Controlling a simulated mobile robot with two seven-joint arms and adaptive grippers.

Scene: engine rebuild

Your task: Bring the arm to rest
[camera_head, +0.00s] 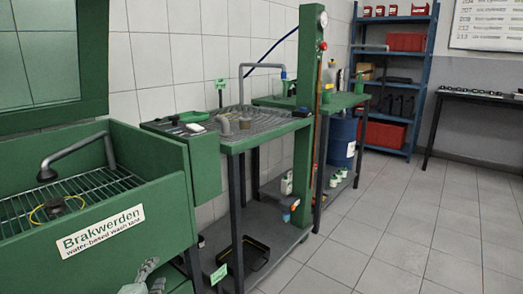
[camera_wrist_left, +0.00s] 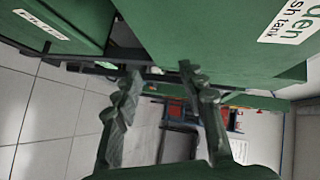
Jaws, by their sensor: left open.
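My left gripper (camera_head: 147,279) shows at the bottom edge of the head view, low in front of the green wash tank (camera_head: 170,235). Only its fingers show there; my arm behind them is out of the picture. In the left wrist view the two fingers of my left gripper (camera_wrist_left: 160,88) stand well apart with nothing between them. The tank's green side (camera_wrist_left: 215,35) fills the top of that view, and I cannot tell how near it is. My right gripper is in neither view.
A green bench with a grated top (camera_head: 270,128) and a lower shelf holding a black tray (camera_head: 245,262) stands right of the tank. A blue barrel (camera_head: 343,140) and a blue shelf rack (camera_head: 428,60) stand farther back. The tiled floor (camera_head: 420,225) at the right is clear.

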